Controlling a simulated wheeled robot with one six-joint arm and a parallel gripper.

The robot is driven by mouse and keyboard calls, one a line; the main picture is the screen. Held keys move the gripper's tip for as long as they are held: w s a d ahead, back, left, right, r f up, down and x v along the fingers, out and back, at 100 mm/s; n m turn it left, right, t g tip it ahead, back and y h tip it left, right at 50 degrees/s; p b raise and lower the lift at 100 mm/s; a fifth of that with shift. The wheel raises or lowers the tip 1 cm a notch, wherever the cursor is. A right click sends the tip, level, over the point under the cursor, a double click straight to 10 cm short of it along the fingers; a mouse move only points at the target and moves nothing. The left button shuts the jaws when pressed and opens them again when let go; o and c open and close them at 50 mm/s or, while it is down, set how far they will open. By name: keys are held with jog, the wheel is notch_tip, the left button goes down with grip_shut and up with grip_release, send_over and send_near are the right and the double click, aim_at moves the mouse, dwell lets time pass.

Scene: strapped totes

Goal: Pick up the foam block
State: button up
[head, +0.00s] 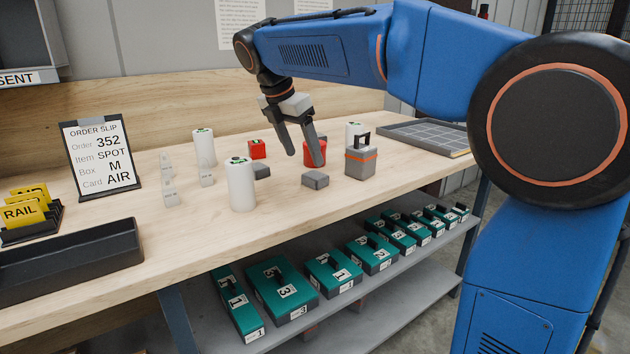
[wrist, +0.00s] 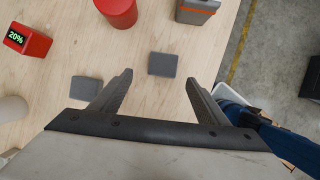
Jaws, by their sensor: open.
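Two small dark grey blocks lie flat on the wooden table, and I cannot tell which is the foam block. One grey block (head: 315,180) is in front of the red cylinder. In the wrist view this block (wrist: 163,64) appears between and just beyond my fingertips. The other grey block (head: 261,171) is to its left, beside a white cylinder. It shows in the wrist view (wrist: 86,89) left of my left finger. My gripper (head: 305,158) is open and empty above the table, fingers pointing down. It also shows in the wrist view (wrist: 159,78).
Around the blocks stand a red cylinder (wrist: 117,11), a grey box with an orange strap (head: 361,163), a red box (wrist: 27,40) and white cylinders (head: 240,186). A grey divided tray (head: 415,138) is at the right. Teal boxes (head: 282,286) sit on the shelf below.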

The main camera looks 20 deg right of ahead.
aim_at(315, 175)
jog(key=shift+x, duration=1.15)
jog(key=shift+d+x, duration=0.2)
jog(key=shift+x, duration=1.1)
jog(key=shift+d+x, duration=0.2)
jog(key=shift+x, duration=1.15)
jog(key=shift+s+r, duration=0.1)
jog(key=shift+s, duration=0.05)
jog(key=c, duration=1.1)
